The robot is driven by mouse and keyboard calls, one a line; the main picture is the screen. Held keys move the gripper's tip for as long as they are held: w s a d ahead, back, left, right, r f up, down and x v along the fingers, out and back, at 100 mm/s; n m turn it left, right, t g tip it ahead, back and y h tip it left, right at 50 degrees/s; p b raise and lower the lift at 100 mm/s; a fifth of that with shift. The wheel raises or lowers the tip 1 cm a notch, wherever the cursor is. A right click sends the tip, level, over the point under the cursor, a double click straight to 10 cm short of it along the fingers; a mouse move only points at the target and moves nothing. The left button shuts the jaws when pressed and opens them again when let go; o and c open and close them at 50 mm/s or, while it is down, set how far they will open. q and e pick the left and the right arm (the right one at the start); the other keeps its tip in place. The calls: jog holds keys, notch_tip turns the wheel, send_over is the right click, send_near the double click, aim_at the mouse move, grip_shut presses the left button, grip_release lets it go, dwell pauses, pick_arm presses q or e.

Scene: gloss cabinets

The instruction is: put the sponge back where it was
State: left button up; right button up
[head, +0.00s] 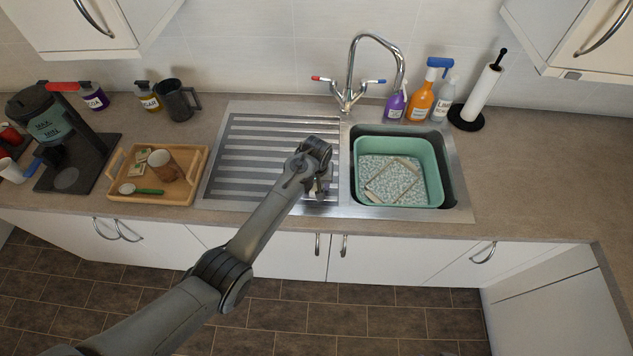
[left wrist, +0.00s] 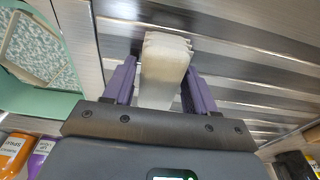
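A pale, cream-coloured block with a wavy far edge, which looks like the sponge (left wrist: 165,70), is between the two purple fingers of my left gripper (left wrist: 160,72) in the left wrist view. Thin gaps seem to show beside it, so I cannot tell whether the fingers press on it. In the head view my left gripper (head: 318,189) points down over the right end of the ribbed steel drainboard (head: 262,150), just left of the sink; the arm hides most of it. My right gripper is in neither view.
A green tub (head: 440,165) with pale, speckled contents and tan strips sits in the sink. Behind are the tap (head: 350,70), several bottles (head: 421,102) and a paper towel holder (head: 482,95). A wooden tray (head: 118,190) and coffee machine (head: 55,135) stand left. The right counter is clear.

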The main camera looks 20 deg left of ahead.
aim_at(316, 187)
pick_arm(q)
jog(key=shift+o, duration=1.2)
jog(key=shift+r, duration=0.15)
notch_tip(316, 187, up, 12)
jog(key=s+b, duration=0.1)
jog(key=s, duration=0.1)
jog(key=shift+m, duration=0.6)
jog(key=s+f, duration=0.2)
jog(key=s, duration=0.1)
jog(key=s+f, duration=0.2)
jog(key=f, duration=0.1)
jog(key=s+a+f, duration=0.1)
jog(key=s+f, duration=0.1)
jog(key=s, duration=0.1)
jog(key=shift+s+f, duration=0.25)
jog(key=shift+s, duration=0.05)
jog(key=s+a+m+t, duration=0.1)
jog(key=s+m, duration=0.3)
jog(key=s, duration=2.2)
jog(key=shift+s+a+r+t+h, duration=0.2)
jog(key=shift+s+a+t+h, duration=0.2)
